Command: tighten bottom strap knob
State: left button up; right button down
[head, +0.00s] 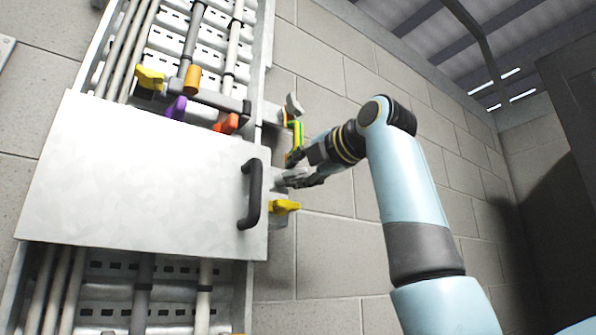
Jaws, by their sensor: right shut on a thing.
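My right gripper (292,172) reaches in from the right to the right edge of a pale metal cover panel. It is shut on a small grey piece beside the panel's edge; its fingers hide most of that piece, and I cannot tell whether it is a knob. A yellow knob (284,206) sits just below the gripper at the panel's lower right edge, apart from the fingers. A grey knob (293,104) stands above the gripper. A green and yellow banded piece (296,138) lies just above the fingers. My left gripper is not in view.
The pale panel (140,180) has a black handle (251,194) left of the gripper. Above it are a yellow knob (149,78), a purple knob (176,107) and an orange knob (226,123) among pipes. A block wall (335,240) lies behind; the space below my right arm is clear.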

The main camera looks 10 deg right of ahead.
jog(key=m, duration=0.3)
jog(key=shift+m, duration=0.3)
jog(key=m, duration=0.3)
jog(key=shift+m, duration=0.3)
jog(key=m+p, duration=0.1)
jog(key=m, duration=0.5)
jog(key=shift+m, duration=0.4)
jog(key=c, duration=1.3)
grip_release()
jog(key=shift+c, duration=0.2)
